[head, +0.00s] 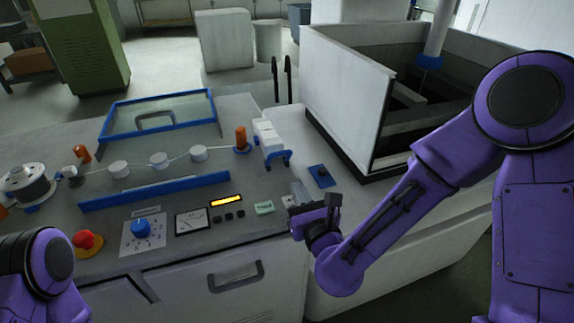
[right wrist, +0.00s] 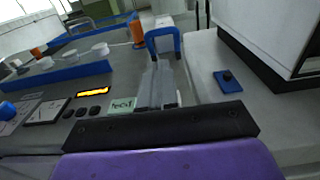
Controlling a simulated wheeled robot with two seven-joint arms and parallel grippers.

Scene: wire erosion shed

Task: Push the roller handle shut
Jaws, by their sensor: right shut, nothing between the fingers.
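The roller handle (head: 278,158) is a blue U-shaped bar on the front end of a white block (head: 267,135) at the right end of the wire path. In the right wrist view the blue handle (right wrist: 163,34) stands up as an arch just beyond my fingertips. My right gripper (head: 298,198) is shut and empty, in front of the handle and a little to its right in the head view. Its closed fingers (right wrist: 158,88) point toward the handle. I cannot tell for sure whether they touch it; a gap seems to show. My left gripper is out of view; only part of that arm shows.
An orange post (head: 240,138) stands left of the white block. A blue pad with a knob (head: 321,176) lies to the right. The tall white tank (head: 345,90) rises behind it. A red button (head: 87,241), dial (head: 140,228) and amber display (head: 226,201) sit on the panel.

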